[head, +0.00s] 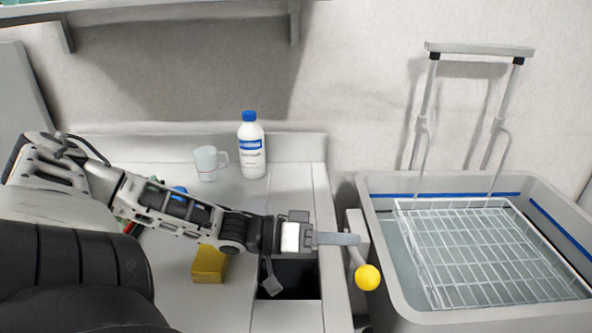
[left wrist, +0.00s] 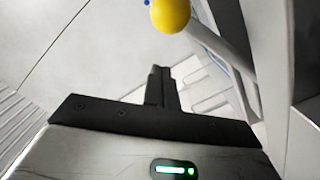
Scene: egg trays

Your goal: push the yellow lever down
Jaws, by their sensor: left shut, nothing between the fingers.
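The yellow lever knob (head: 367,277) sits on a grey rod that slants down to the right from a bracket on the counter's right side, beside the basin. In the left wrist view the yellow knob (left wrist: 170,14) shows at the top, with its pale rod running down to the right. My left gripper (head: 350,239) is shut and empty, its fingers pointing right, just above and left of the knob. The shut fingers also show in the left wrist view (left wrist: 160,85), apart from the knob in that picture. My right gripper is not in view.
A basin (head: 390,187) with a wire rack (head: 480,250) and a tall handle frame (head: 478,50) stands at the right. A white bottle (head: 251,150), a cup (head: 208,163) and a yellow sponge (head: 209,264) are on the counter. A dark opening (head: 290,280) lies below my left gripper.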

